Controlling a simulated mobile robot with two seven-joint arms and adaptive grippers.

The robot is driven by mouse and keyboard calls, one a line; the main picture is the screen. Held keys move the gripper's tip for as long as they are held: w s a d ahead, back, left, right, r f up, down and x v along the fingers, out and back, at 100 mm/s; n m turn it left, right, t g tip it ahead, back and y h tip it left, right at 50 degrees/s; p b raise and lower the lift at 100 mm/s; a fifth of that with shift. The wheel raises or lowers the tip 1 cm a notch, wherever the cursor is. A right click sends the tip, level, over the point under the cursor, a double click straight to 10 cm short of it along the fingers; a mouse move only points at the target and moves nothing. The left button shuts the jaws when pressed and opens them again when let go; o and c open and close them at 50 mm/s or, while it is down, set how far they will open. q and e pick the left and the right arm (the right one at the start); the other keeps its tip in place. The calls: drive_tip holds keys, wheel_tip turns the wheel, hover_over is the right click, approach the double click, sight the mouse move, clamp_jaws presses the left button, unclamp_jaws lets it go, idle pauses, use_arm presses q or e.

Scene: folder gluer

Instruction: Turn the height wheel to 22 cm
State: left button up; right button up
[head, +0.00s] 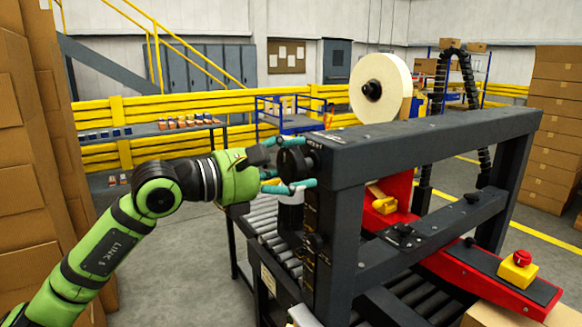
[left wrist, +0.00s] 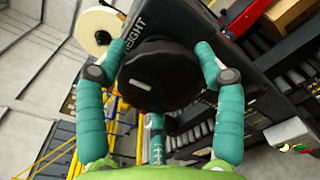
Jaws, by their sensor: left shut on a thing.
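The black height wheel (head: 296,161) sits on the left end of the dark machine frame's top beam (head: 400,148). My left gripper (head: 291,164) is closed around the wheel's rim, with teal fingers on opposite sides. In the left wrist view the wheel (left wrist: 160,82) faces the camera, with a short pale mark on its face. The word "HEIGHT" shows on the beam beside it. Marks run down the frame's left post (head: 312,215), too small to read, so I cannot tell the height setting. My right gripper is not in view.
A roll of tape (head: 380,88) stands above the beam. A red arm with a yellow box and red button (head: 519,268) lies at the right front. Roller conveyor (head: 268,225) runs under the frame. Stacked cartons (head: 22,150) stand at the left, close to my arm.

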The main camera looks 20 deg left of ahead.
use_arm(q)
drive_tip(key=o, duration=1.2)
drive_tip(key=shift+w+f, duration=0.1)
drive_tip(key=shift+f, duration=0.05)
drive_tip(key=shift+c, duration=0.2)
drive_tip(key=v, duration=1.2)
